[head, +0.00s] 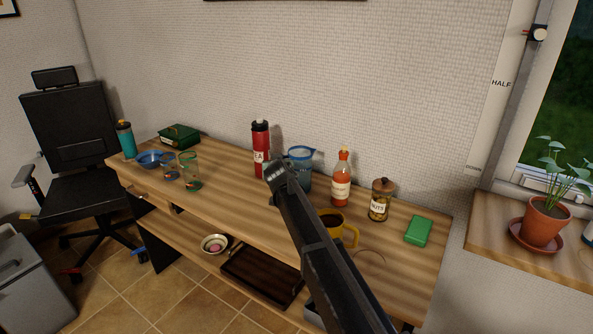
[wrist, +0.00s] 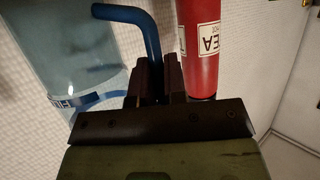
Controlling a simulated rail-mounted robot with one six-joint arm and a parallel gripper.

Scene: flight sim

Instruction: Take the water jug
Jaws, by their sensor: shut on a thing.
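The water jug (head: 301,154) is a clear bluish vessel with a blue rim, toward the back of the wooden table, partly hidden behind my arm. In the wrist view the jug (wrist: 70,50) fills the left side, and its blue handle (wrist: 151,35) runs down between my fingers. My gripper (head: 275,172) is at the jug's left side in the head view. In the wrist view my gripper (wrist: 159,80) is shut on the handle. The jug's base is hidden, so I cannot tell whether it touches the table.
A red tea flask (head: 261,150) stands close left of the jug. A sauce bottle (head: 341,180), nuts jar (head: 380,202) and green box (head: 418,231) are to the right. A yellow mug (head: 349,237) stands partly behind my arm. The table's middle left (head: 225,195) is clear.

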